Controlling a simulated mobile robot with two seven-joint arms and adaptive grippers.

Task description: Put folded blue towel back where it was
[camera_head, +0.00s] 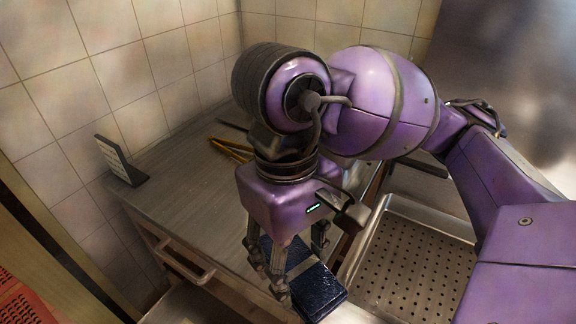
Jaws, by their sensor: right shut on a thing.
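The folded blue towel (318,289) is a dark blue, flat rectangular bundle near the bottom middle of the head view. My right gripper (291,262) points down from above and is shut on the towel, with fingers on either side of it. The towel is at the front right part of the metal counter (190,190); I cannot tell whether it touches the surface below. My own wrist hides part of the towel and the counter behind it. My left gripper is not in view.
A perforated metal tray (412,262) lies right of the towel. Yellow tongs-like utensils (232,150) lie at the back of the counter. A small upright panel (121,160) stands at its left edge. A drawer handle (185,262) is on the counter's front. The counter's left-middle is clear.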

